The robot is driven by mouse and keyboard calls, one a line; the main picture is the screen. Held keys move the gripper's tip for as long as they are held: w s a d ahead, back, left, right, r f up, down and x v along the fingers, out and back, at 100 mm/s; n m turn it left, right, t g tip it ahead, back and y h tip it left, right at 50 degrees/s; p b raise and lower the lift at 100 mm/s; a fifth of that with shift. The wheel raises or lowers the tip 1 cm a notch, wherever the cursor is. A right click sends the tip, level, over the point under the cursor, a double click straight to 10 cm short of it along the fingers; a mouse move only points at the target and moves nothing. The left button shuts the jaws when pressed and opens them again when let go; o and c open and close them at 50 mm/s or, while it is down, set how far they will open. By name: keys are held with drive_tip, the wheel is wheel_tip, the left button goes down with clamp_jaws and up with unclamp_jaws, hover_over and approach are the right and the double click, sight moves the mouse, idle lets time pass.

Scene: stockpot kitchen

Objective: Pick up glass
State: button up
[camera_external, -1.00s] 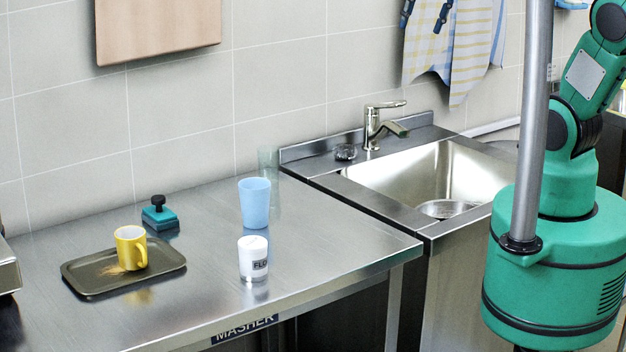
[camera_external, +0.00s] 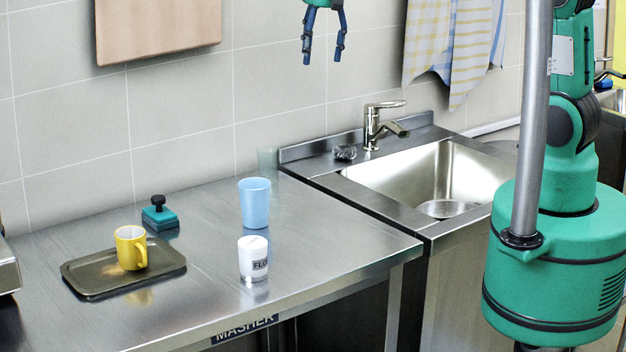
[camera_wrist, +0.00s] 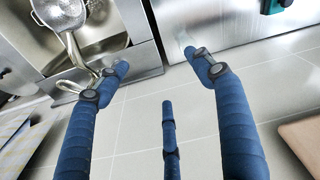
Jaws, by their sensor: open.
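A clear, faintly greenish glass (camera_external: 267,158) stands at the back of the steel counter, close to the tiled wall and behind the blue cup (camera_external: 255,203). It is hard to make out against the wall. My gripper (camera_external: 323,60) hangs high above the counter in the external view, to the upper right of the glass and well apart from it. In the wrist view my gripper (camera_wrist: 158,72) shows its blue fingers spread, with nothing between them. A pale translucent shape (camera_wrist: 184,38) beside the right finger may be the glass, but I cannot tell for sure.
On the counter (camera_external: 330,245) are a white labelled container (camera_external: 253,259), a teal block with a black knob (camera_external: 159,214), and a yellow mug (camera_external: 131,248) on a dark tray (camera_external: 88,285). A sink (camera_external: 465,165) with a faucet (camera_external: 372,128) adjoins at right.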

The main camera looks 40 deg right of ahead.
drive_tip(key=n+g, duration=0.2)
approach(268, 163)
drive_tip(key=w+r, duration=0.1)
drive_tip(key=w+d+r, duration=0.1)
drive_tip(key=shift+w+d+r+p, duration=0.15)
drive_tip(key=shift+r+p, duration=0.15)
wheel_tip(268, 163, down, 8)
drive_tip(key=shift+f+b, duration=0.25)
drive_tip(key=shift+b, duration=0.2)
drive_tip(key=shift+f, duration=0.15)
drive_tip(key=shift+s+f+b, duration=0.2)
drive_tip(key=shift+f+b, duration=0.25)
drive_tip(key=shift+f, duration=2.05)
drive_tip(key=c, duration=1.4)
